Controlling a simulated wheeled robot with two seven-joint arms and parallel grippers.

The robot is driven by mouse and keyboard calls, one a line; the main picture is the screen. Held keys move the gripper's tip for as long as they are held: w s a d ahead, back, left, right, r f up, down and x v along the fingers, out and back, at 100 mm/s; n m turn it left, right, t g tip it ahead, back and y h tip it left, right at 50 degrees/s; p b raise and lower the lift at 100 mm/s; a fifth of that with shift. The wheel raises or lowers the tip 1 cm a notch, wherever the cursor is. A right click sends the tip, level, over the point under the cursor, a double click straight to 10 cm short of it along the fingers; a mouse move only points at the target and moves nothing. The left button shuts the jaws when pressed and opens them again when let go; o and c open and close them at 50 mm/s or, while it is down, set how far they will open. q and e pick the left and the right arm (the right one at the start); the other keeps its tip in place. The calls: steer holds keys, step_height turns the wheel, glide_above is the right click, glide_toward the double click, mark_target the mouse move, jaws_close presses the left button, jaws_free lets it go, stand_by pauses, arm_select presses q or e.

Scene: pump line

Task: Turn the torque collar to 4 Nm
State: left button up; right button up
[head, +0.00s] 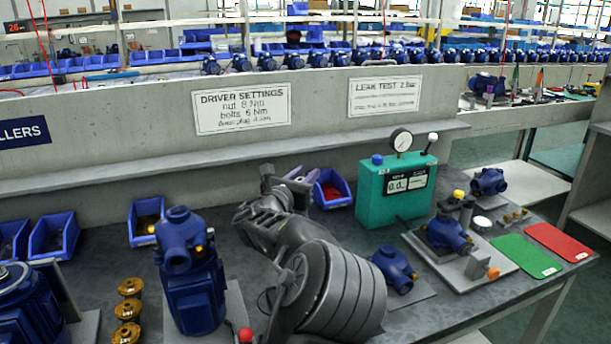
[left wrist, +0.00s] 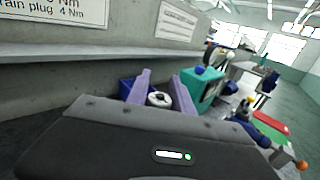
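My left gripper (head: 299,176) reaches over the bench toward the back wall, its lilac fingers level with the small blue bin behind it. In the left wrist view, a round white part with a dark centre (left wrist: 159,99) sits between the two lilac fingers (left wrist: 161,90). It may be the top of the driver with the torque collar; I cannot read any scale on it. It nearly fills the gap, but I cannot tell whether the fingers touch it. In the head view my arm hides it. My right gripper is not in view.
The driver settings sign (head: 242,108) hangs on the wall. A green leak tester (head: 370,190) stands right of my gripper, and a blue bin (head: 331,189) is close behind it. A blue pump (head: 188,270) stands left of my arm, with brass parts (head: 128,310) beside it.

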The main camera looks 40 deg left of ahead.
arm_select(q)
jaws_close()
steer(key=shift+y, duration=0.3)
